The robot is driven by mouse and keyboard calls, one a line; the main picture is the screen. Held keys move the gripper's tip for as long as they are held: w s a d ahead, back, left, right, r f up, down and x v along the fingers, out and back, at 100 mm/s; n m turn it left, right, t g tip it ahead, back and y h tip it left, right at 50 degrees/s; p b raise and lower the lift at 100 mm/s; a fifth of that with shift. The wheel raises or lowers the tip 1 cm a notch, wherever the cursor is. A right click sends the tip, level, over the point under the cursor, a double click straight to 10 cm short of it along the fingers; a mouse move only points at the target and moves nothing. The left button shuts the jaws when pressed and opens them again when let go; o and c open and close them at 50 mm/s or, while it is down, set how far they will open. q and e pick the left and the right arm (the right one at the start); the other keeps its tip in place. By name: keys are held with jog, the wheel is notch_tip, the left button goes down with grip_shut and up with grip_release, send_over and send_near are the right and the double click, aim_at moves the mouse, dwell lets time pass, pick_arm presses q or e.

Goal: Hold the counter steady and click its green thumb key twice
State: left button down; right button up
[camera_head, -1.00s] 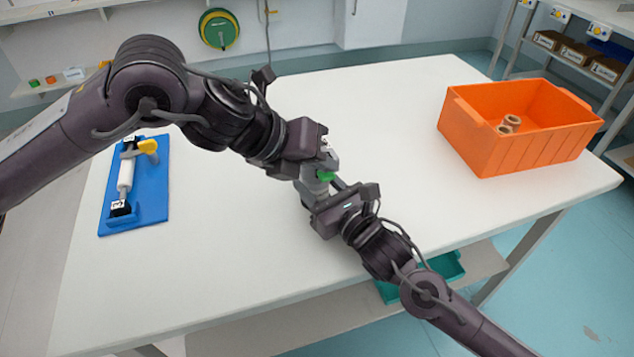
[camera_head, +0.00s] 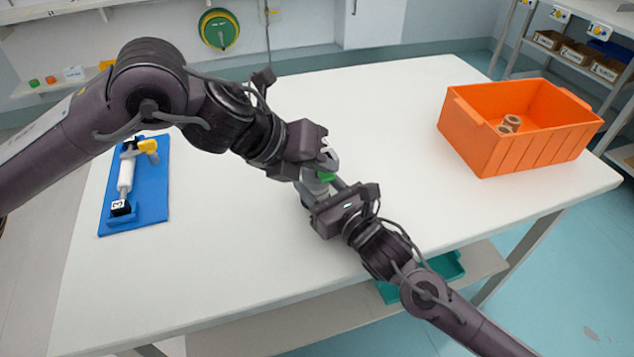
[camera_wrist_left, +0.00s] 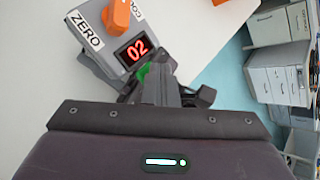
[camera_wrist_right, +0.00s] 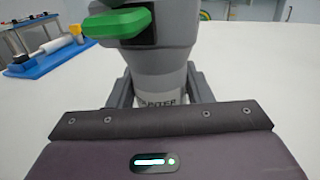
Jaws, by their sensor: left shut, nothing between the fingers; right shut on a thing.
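The counter (camera_wrist_left: 112,62) is a grey body with an orange knob (camera_wrist_left: 122,14), a "ZERO" label and a red display (camera_wrist_left: 136,50) reading 02. Its green thumb key (camera_wrist_right: 118,24) juts from the upper body in the right wrist view and shows in the head view (camera_head: 326,177). My right gripper (camera_wrist_right: 158,90) is shut around the counter's narrower lower body, which stands on the table. My left gripper (camera_wrist_left: 160,72) is shut and empty, its fingertips close beside the green key; I cannot tell whether they touch it.
The white table (camera_head: 240,250) is mostly clear. A blue board (camera_head: 150,200) with a white roller and yellow handle lies at the left. An orange crate (camera_head: 520,145) holding brown tubes stands at the right. Shelves with small boxes are behind it.

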aim_at(320, 177)
pick_arm(q)
jog(key=shift+r, duration=0.55)
jog(key=shift+r, duration=2.95)
pick_arm(e)
jog(key=o, duration=1.2)
jog(key=shift+c, duration=0.2)
